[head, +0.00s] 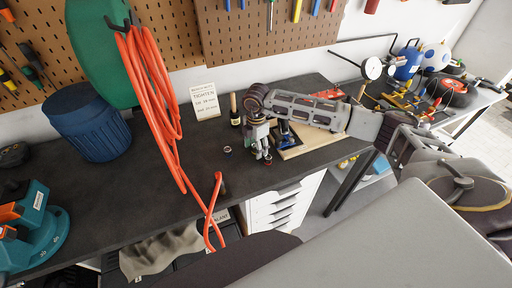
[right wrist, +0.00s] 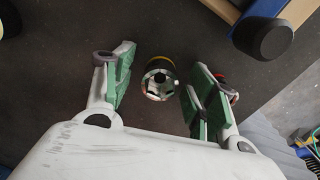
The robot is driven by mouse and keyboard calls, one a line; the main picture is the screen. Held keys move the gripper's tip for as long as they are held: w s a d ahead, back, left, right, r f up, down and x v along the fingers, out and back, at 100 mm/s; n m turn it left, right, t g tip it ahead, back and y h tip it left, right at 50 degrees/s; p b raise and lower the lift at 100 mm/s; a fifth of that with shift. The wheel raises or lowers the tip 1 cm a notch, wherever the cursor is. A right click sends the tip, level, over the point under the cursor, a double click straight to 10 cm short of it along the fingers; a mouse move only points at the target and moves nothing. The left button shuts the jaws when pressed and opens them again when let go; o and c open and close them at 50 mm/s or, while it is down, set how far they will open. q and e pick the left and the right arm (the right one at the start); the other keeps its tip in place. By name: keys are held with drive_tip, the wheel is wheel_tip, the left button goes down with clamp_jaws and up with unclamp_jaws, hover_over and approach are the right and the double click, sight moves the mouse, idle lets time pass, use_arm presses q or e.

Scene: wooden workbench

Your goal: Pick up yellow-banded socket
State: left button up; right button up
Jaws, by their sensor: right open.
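The yellow-banded socket (right wrist: 160,79) stands on the dark bench top in the right wrist view, its open end facing the camera and a yellow band at its far edge. My right gripper (right wrist: 163,100) is open, with a green-padded finger on each side of the socket and a gap on both sides. In the head view my right gripper (head: 262,152) points down at the bench, and I cannot make out the yellow-banded socket there. My left gripper is not in view.
A red-banded piece (right wrist: 222,77) sits partly hidden behind the right-hand finger. Another small dark socket (head: 227,150) stands left of the gripper. A wooden board (head: 313,138) with a blue fixture lies close on the right. A red hose (head: 152,95) hangs at left.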

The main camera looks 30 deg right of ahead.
idle(0.4)
drive_tip(key=c, duration=1.2)
wheel_tip(320, 180, up, 10)
drive_tip(key=b, duration=0.2)
drive_tip(key=shift+f, duration=0.1)
idle(0.5)
